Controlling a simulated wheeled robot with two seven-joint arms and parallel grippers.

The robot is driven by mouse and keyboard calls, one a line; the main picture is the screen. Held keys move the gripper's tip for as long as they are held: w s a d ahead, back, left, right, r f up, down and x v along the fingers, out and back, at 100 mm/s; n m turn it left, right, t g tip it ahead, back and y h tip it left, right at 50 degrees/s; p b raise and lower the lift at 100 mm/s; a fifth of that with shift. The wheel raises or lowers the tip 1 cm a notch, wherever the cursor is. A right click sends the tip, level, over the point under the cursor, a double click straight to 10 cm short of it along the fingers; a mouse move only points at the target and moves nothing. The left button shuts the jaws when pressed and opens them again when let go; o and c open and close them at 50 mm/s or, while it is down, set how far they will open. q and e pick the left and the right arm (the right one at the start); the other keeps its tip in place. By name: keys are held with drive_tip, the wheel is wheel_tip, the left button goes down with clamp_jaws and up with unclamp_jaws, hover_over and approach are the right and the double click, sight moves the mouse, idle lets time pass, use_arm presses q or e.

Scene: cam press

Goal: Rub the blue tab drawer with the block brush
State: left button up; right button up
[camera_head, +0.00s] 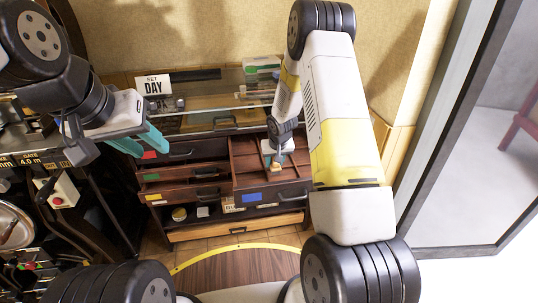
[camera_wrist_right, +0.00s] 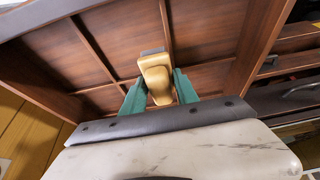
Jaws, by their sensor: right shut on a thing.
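The blue tab drawer (camera_head: 251,187) is pulled open from the dark wooden cabinet, with its blue tab on the front. Its divided wooden inside fills much of the right wrist view (camera_wrist_right: 110,40). My right gripper (camera_head: 276,165) is inside the drawer's outline from above. In the wrist view its teal fingers (camera_wrist_right: 160,92) are shut on the block brush (camera_wrist_right: 157,80), a tan wooden block with a grey end towards the drawer floor. Whether the brush touches the floor is unclear. My left gripper (camera_head: 153,153) is open and empty, left of the drawer, in front of the cabinet.
Other drawers carry red (camera_head: 149,155), green (camera_head: 152,177) and yellow (camera_head: 154,197) tabs. An open shelf below holds small items. Machinery with a red button box (camera_head: 62,192) stands at left.

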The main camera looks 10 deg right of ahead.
drive_tip(key=shift+r, duration=1.45)
